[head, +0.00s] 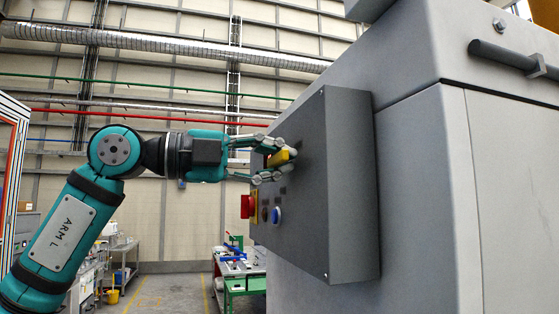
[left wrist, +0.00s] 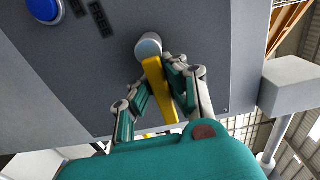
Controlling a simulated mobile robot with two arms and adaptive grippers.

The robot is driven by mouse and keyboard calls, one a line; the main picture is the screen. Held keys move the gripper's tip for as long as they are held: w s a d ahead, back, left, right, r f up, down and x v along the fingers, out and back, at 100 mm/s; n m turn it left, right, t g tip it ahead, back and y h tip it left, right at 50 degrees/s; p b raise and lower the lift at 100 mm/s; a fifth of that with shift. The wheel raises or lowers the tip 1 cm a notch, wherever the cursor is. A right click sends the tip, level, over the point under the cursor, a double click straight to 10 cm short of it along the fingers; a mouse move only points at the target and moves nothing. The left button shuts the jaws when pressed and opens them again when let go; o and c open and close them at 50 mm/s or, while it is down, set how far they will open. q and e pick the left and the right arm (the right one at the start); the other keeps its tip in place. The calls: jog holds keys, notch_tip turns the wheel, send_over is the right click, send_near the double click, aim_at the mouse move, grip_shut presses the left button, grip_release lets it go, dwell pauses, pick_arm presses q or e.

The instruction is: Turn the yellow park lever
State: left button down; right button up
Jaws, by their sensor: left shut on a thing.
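The yellow park lever (head: 281,157) sticks out from the face of a grey control box (head: 349,190) in the head view. In the left wrist view the lever (left wrist: 157,88) is a yellow bar on a round grey hub (left wrist: 148,46). My left gripper (head: 272,160) is at the box face, with its fingers around the lever. In the left wrist view the left gripper (left wrist: 158,85) has one finger on each side of the bar, shut on it. The fingers hide part of the lever's sides. My right gripper is in neither view.
Below the lever on the box are a red switch (head: 247,206) on a yellow plate and a blue button (head: 276,215). A large grey cabinet (head: 440,180) fills the right. Work tables (head: 243,270) stand beyond on the floor.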

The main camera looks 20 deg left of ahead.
pick_arm(q)
jog(key=c, duration=1.6)
grip_release()
jog(key=shift+a, duration=0.2)
jog(key=o, duration=0.3)
jog(key=shift+w+a, duration=0.1)
jog(key=shift+a, duration=0.1)
jog(key=shift+s+a, duration=0.15)
jog(key=shift+s, duration=0.1)
jog(key=v, duration=1.1)
jog(key=shift+a+f, duration=0.1)
jog(key=shift+a, duration=0.15)
